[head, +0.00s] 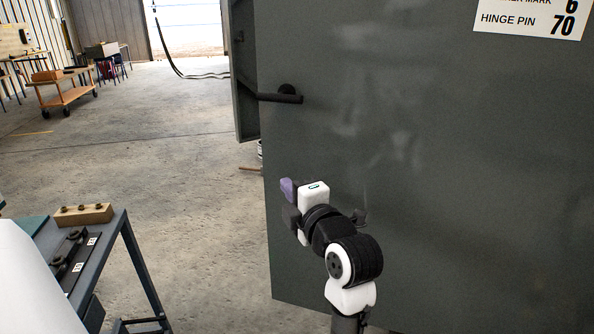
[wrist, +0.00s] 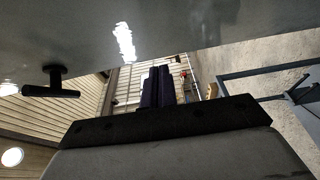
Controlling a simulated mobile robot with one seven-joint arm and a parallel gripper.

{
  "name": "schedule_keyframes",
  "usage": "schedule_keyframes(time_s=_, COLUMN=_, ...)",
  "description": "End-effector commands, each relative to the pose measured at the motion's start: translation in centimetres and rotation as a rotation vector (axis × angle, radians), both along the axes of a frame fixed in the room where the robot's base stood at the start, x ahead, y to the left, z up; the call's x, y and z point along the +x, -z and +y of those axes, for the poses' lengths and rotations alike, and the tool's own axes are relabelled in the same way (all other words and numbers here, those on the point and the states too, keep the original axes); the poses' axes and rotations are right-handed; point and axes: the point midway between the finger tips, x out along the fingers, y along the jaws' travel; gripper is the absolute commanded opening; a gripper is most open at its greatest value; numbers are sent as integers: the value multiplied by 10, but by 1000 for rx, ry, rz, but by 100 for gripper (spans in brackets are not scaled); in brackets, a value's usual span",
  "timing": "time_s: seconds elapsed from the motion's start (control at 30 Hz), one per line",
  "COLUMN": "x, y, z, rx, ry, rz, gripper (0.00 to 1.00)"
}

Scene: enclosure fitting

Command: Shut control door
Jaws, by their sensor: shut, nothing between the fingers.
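The control door (head: 430,170) is a large dark grey panel that fills the right side of the head view. It stands open, with part of the enclosure frame (head: 245,75) showing beyond its left edge. A black lever handle (head: 282,97) sits near that edge; it also shows in the wrist view (wrist: 52,88). The door face spans the top of the wrist view (wrist: 190,30). My gripper (head: 287,188) is in front of the door's lower left part, below the handle. Its purple fingers (wrist: 157,88) are together and empty. I cannot tell whether it touches the door.
A metal workbench (head: 125,225) with a wooden block (head: 83,213) and black parts stands at the lower left. An orange cart (head: 67,95) is far back left. The concrete floor (head: 170,150) between bench and door is mostly clear. A label (head: 530,18) is on the door.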

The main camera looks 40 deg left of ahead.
Motion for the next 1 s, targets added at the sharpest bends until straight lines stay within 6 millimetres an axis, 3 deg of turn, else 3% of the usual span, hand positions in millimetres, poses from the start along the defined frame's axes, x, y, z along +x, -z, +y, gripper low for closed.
schedule_keyframes(time_s=0.2, x=27, y=-2, z=7, rx=0, ry=4, rz=3, gripper=0)
schedule_keyframes(time_s=0.77, x=35, y=0, z=10, rx=1, ry=8, rz=2, gripper=0)
schedule_keyframes(time_s=1.0, x=60, y=1, z=26, rx=0, ry=46, rz=3, gripper=0)
